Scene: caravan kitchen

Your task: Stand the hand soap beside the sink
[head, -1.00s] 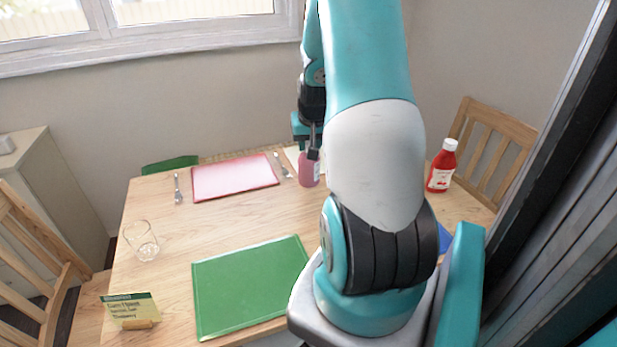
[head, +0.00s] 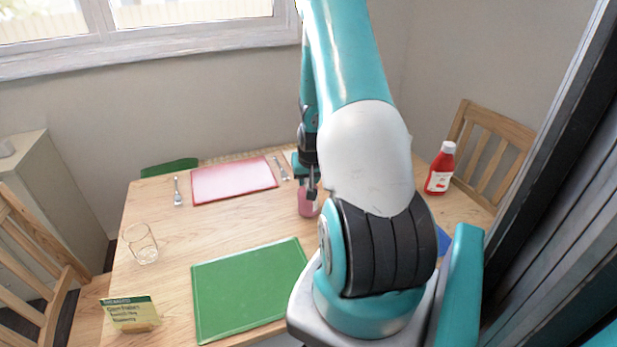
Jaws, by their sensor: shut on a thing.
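The hand soap is a pink bottle (head: 308,207) with a pale label, partly hidden by my arm and gripper. It is upright at the middle of the wooden table (head: 215,225). My gripper (head: 312,192) is shut on the top of the bottle from above. I cannot tell whether the bottle's base touches the table. No sink is in view.
A pink placemat (head: 234,180), a green placemat (head: 250,288), a drinking glass (head: 141,245), a small sign (head: 132,315) and a red bottle (head: 440,168) are on the table. Wooden chairs (head: 492,143) stand around it. The table between the mats is clear.

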